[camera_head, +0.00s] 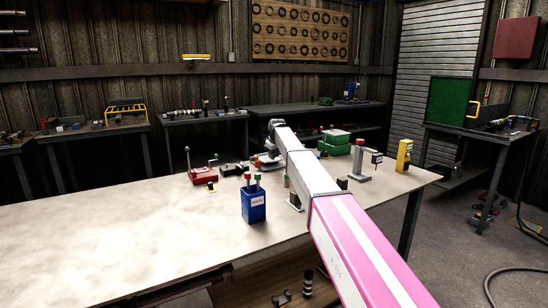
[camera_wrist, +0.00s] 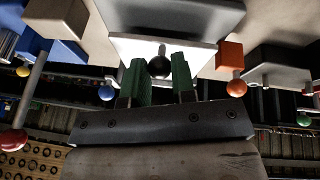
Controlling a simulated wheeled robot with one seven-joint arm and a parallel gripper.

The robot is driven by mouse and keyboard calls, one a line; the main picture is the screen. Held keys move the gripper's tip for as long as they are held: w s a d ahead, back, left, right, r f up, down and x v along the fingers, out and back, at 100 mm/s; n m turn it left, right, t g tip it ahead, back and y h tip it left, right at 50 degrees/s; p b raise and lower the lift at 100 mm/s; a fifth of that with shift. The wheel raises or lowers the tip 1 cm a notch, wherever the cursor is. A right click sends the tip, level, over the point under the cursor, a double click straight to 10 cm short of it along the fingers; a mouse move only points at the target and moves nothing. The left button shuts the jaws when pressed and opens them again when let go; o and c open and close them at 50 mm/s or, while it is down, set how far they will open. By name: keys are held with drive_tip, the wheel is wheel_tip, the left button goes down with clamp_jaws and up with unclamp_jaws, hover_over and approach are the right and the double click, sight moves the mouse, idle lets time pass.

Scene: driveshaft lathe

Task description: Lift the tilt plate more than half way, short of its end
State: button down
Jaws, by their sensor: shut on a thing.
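In the wrist view my gripper (camera_wrist: 159,70) has its two green fingers on either side of a black ball knob (camera_wrist: 159,66), shut on it. The knob sits at the edge of a pale plate (camera_wrist: 198,58), which looks like the tilt plate. A dark block (camera_wrist: 180,16) lies beyond the plate. The plate's hinge and its angle cannot be made out. In the head view my arm reaches over the bench, and the gripper and the plate cannot be made out clearly behind and beside it.
An orange block with a ball (camera_wrist: 231,58) stands close to the plate's right, a blue part (camera_wrist: 50,45) to its left. On the bench (camera_head: 100,225) are a blue bin (camera_head: 253,206), a red lever device (camera_head: 203,176), green boxes (camera_head: 335,142) and a yellow device (camera_head: 404,155). The bench's left is clear.

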drive_tip(key=r, duration=0.1)
drive_tip(key=w+r+g+h, duration=0.1)
drive_tip(key=a+r+g, duration=0.1)
drive_tip(key=shift+w, duration=0.3)
drive_tip(key=shift+r, duration=0.3)
drive_tip(key=shift+w+a+r, duration=0.3)
drive_tip(key=shift+w+r, duration=0.1)
drive_tip(key=shift+r, duration=0.1)
drive_tip(key=shift+w+a+r, duration=0.25)
drive_tip(key=shift+w+r, duration=0.1)
drive_tip(key=shift+r, duration=0.15)
drive_tip(key=c, duration=0.9)
unclamp_jaws()
drive_tip(key=shift+w, duration=0.1)
drive_tip(key=shift+c, duration=0.2)
wheel_tip(320, 180, up, 10)
drive_tip(key=s, duration=0.2)
drive_tip(key=shift+r, duration=0.25)
